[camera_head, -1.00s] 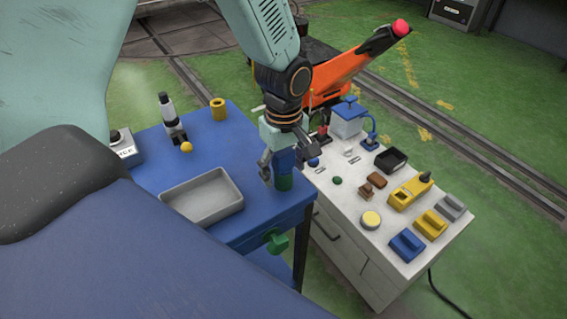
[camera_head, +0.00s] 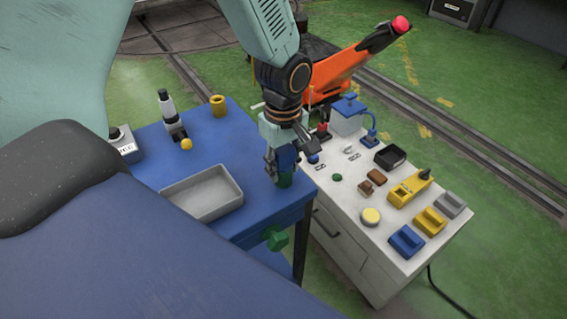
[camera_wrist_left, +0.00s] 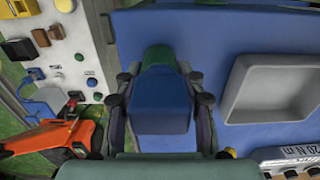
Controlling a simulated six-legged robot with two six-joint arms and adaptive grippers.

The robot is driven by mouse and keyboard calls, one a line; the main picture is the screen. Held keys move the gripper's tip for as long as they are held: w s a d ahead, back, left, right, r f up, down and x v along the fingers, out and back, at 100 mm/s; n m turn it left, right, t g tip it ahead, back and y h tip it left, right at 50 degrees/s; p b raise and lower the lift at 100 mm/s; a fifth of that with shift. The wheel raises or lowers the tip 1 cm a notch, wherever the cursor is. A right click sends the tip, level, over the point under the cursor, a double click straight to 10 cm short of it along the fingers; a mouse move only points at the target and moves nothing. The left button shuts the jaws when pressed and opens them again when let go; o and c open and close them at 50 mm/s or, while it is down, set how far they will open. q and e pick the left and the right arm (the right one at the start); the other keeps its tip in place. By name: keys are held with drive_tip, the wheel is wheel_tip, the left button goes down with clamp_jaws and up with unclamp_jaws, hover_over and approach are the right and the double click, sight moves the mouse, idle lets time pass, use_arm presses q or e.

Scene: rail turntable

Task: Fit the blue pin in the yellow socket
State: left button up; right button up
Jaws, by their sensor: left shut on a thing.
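The blue pin (camera_wrist_left: 162,102) is a blocky blue piece between the fingers of my left gripper (camera_wrist_left: 160,108) in the left wrist view. In the head view the left gripper (camera_head: 286,157) is shut on it near the table's right corner. A green socket-like piece (camera_head: 285,181) is directly below the pin, and its edge shows beyond the pin in the wrist view (camera_wrist_left: 158,52). I cannot tell whether the pin still sits in it. The yellow socket (camera_head: 218,107) is a short hollow cylinder standing at the table's far edge, apart from the gripper. My right gripper is not in view.
A grey tray (camera_head: 203,194) lies on the blue table (camera_head: 222,150). A small microscope-like stand (camera_head: 171,117) and yellow ball (camera_head: 186,144) are behind it. A white cabinet (camera_head: 345,222) with several parts adjoins at right.

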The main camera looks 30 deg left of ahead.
sight(283, 147)
use_arm(q)
drive_tip(key=c, duration=0.7)
drive_tip(key=shift+o, duration=0.2)
drive_tip(key=shift+r+p, duration=0.8)
drive_tip(key=shift+p, duration=0.2)
drive_tip(key=shift+w+r, duration=0.1)
drive_tip(key=shift+r, duration=0.05)
drive_tip(key=shift+r+p, duration=2.8)
drive_tip(key=shift+p, duration=0.3)
clamp_jaws()
wheel_tip(283, 147, up, 5)
drive_tip(key=p, duration=0.5)
drive_tip(key=shift+f, duration=0.1)
